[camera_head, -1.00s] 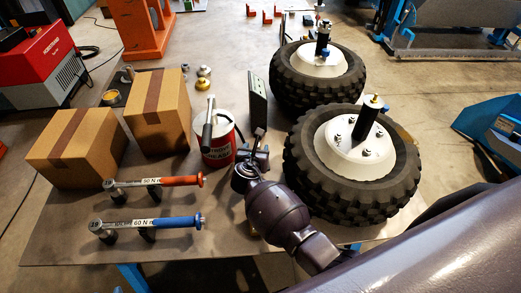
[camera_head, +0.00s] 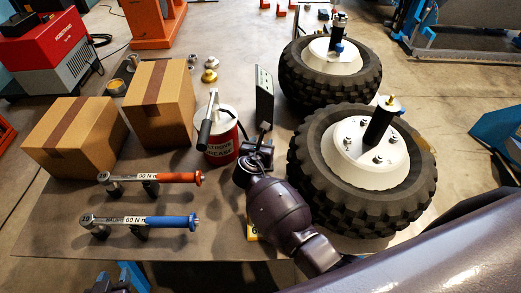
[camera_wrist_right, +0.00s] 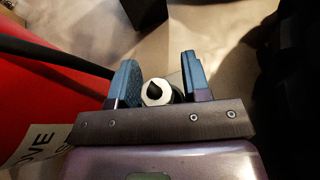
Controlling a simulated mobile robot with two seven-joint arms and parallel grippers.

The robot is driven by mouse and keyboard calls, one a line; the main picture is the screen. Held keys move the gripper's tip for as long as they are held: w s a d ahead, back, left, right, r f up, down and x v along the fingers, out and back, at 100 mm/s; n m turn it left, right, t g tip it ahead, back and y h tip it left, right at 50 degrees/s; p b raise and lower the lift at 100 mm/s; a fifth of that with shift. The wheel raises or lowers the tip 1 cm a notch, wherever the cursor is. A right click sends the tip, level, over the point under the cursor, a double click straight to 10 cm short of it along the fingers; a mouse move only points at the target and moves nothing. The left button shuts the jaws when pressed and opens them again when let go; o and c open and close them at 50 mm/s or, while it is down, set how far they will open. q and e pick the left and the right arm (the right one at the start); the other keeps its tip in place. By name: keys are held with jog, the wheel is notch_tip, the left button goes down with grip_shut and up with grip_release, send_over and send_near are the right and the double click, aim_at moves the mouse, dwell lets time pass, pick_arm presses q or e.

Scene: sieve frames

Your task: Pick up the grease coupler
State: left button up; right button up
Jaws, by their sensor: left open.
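The grease coupler (camera_wrist_right: 156,92) shows in the right wrist view as a pale ring with a dark centre, between the blue fingers of my right gripper (camera_wrist_right: 158,78). I cannot tell whether both fingers press on it. A black hose runs in from the left. In the head view my right gripper (camera_head: 257,154) is just right of the red grease bucket (camera_head: 221,154), and a dark upright piece (camera_head: 265,128) shows above it. My left gripper (camera_head: 104,283) is only partly in view at the bottom left edge, open and away from the coupler.
A near tyre (camera_head: 305,195) and a far tyre (camera_head: 290,85) stand to the right. Two cardboard boxes (camera_head: 75,140) and two torque wrenches (camera_head: 150,178) are to the left. A dark upright panel (camera_head: 264,95) stands behind the gripper.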

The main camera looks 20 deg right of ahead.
grip_shut()
pick_arm(q)
jog(key=shift+s+f, duration=0.2)
jog(key=shift+s, duration=0.15)
